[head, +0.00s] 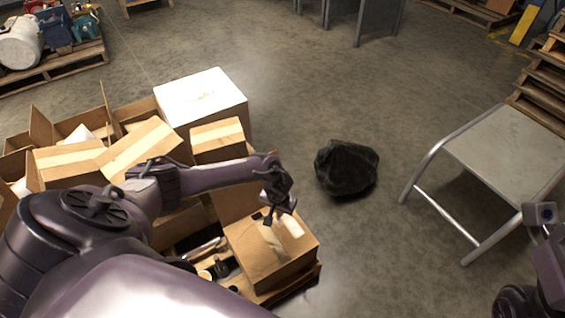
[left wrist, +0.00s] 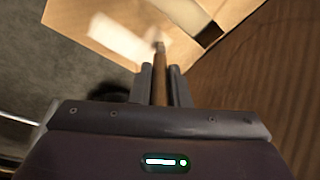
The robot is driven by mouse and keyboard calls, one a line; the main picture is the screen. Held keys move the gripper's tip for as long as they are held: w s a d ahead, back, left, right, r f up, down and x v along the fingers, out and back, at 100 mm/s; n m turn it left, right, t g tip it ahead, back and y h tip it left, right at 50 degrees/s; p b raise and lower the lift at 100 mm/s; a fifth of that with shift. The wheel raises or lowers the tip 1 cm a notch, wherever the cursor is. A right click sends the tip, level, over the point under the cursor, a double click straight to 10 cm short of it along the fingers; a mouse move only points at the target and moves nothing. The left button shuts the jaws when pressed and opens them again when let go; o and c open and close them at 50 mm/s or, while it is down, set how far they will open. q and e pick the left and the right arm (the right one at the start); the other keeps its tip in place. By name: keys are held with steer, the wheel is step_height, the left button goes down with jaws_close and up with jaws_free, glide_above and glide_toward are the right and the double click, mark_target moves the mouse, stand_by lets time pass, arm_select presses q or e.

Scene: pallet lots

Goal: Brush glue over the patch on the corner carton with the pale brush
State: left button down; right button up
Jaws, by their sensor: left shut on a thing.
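The corner carton (head: 270,258) is a brown closed box at the near right corner of the pallet load. A pale patch (head: 292,226) shows at its upper right edge, and a pale patch also shows on the cardboard in the left wrist view (left wrist: 112,38). My left gripper (head: 272,212) is over the carton's top, its fingers shut on a brush (left wrist: 160,78) with a brown handle. The brush points at the carton, its tip near the pale patch. I cannot tell whether it touches. The bristles are blurred. My right gripper's fingers are out of view.
Several cartons, one white (head: 203,98), crowd the pallet to the left. Beside the corner carton lie small dark and pale items (head: 215,268). A black bag (head: 346,168) lies on the floor; a metal-framed stand (head: 505,140) is at right. Floor between is clear.

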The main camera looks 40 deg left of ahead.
arm_select(q)
steer(key=shift+a, duration=0.45)
steer(key=shift+d, duration=0.15)
steer(key=shift+s+d+p, duration=0.25)
steer(key=shift+d+p, duration=0.2)
steer(key=shift+d, duration=0.1)
steer(key=shift+s+d+p, duration=0.25)
steer(key=shift+d+p, duration=0.15)
steer(key=shift+d, duration=0.1)
steer(key=shift+a, duration=0.1)
steer(key=shift+w+a, duration=0.25)
steer(key=shift+a, duration=0.3)
steer(key=shift+w+a, duration=0.25)
steer(key=shift+a, duration=0.25)
steer(key=shift+d, duration=0.1)
steer(key=shift+s+d+p, duration=0.25)
steer(key=shift+d+p, duration=0.05)
steer(key=shift+d, duration=0.3)
steer(key=shift+s+d, duration=0.25)
steer(key=shift+d, duration=0.25)
